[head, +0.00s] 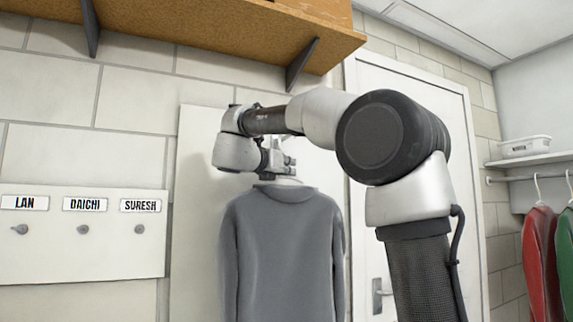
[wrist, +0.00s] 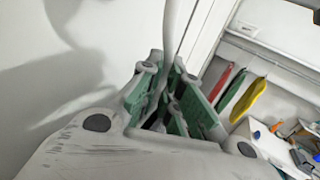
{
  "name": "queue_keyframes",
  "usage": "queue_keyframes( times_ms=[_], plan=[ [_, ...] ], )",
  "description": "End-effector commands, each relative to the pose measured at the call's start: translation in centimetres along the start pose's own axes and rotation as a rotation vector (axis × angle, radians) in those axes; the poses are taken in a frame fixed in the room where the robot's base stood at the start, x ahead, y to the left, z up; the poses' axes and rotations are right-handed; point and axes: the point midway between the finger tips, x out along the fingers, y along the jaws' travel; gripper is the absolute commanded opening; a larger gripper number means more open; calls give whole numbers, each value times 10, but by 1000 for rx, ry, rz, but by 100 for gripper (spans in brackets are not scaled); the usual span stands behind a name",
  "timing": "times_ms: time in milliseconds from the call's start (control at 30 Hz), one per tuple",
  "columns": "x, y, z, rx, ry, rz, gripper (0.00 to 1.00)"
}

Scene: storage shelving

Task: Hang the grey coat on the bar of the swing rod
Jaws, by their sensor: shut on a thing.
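The grey coat (head: 284,255) hangs upright below my gripper (head: 284,165) in the head view, in front of a pale panel. A pale hanger (head: 283,182) shows at its collar, just under the fingers. In the wrist view, the green-padded fingers of my gripper (wrist: 178,98) are close together. A thin pale piece, apparently part of the hanger (wrist: 176,38), runs up from between them. The coat's cloth is not clear in the wrist view. I cannot make out the swing rod or its bar in either view.
A wooden shelf (head: 185,32) on dark brackets overhangs at the upper left. A board of name-labelled pegs (head: 80,262) is at left. A white door (head: 418,90) stands behind my arm. At right, red (head: 540,262) and green (head: 566,255) garments hang from a rail (head: 520,178).

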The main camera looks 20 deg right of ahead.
Motion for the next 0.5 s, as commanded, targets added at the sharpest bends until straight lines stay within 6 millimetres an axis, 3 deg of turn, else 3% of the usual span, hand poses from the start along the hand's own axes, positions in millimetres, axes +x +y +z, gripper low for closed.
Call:
queue_keyframes(
  times_ms=[433, 500],
  plan=[
    [0, 0, -2, 1, -3, 0, 0],
    [0, 0, -2, 1, -3, 0, 19]
  ],
)
